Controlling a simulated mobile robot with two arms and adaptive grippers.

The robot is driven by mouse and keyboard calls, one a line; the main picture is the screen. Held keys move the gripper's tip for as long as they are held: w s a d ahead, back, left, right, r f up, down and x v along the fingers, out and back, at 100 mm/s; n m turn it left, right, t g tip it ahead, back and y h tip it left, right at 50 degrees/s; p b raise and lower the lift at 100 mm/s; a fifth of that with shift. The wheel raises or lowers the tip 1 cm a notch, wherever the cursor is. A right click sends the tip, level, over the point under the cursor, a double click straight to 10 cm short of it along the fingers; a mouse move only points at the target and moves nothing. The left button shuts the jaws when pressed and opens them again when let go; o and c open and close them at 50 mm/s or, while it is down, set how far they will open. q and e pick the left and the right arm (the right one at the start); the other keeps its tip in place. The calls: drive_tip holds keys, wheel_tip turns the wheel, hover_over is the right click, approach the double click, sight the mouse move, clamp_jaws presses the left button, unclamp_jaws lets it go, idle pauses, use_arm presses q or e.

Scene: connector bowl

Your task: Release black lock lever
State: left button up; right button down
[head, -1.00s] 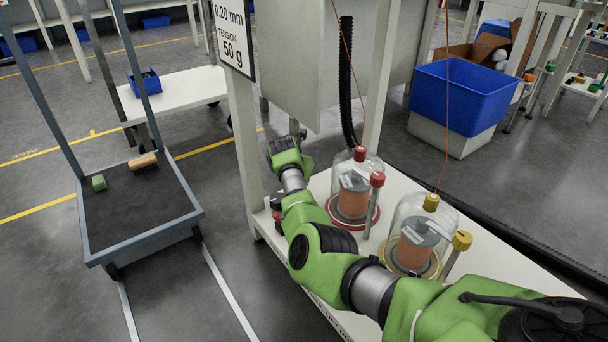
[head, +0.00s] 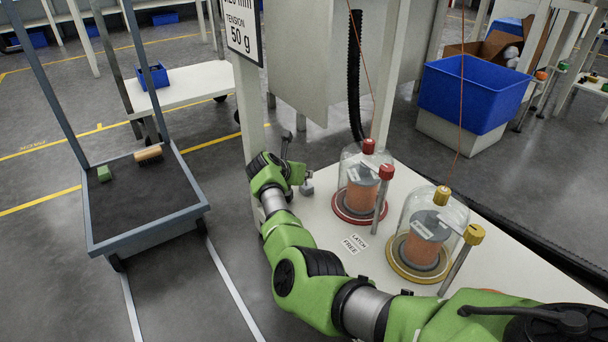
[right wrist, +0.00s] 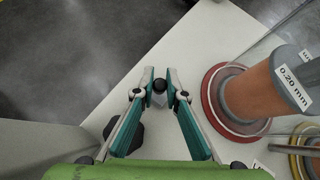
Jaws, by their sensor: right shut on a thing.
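My right gripper (right wrist: 160,78) is over the left end of the white table, its teal fingers close together on a small grey knob (right wrist: 158,87). In the head view the grey knob (head: 307,187) shows just beside the gripper, near the tabletop. I cannot tell whether it is part of the black lock lever. A dark angular piece (right wrist: 126,134) lies partly behind a finger in the right wrist view; what it is stays unclear. A label reading "LATCH FREE" (head: 355,244) lies on the tabletop. My left gripper is not in view.
A red-based glass jar (head: 360,182) with a copper spool and a yellow-based jar (head: 425,235) stand right of the gripper on the white table (head: 325,218). Thin wires rise from them. A grey post (head: 248,105) stands behind. A dark cart (head: 145,200) stands left.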

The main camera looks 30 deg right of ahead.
drive_tip(key=c, duration=2)
unclamp_jaws()
wheel_tip(320, 180, up, 10)
drive_tip(key=shift+a+f, duration=0.1)
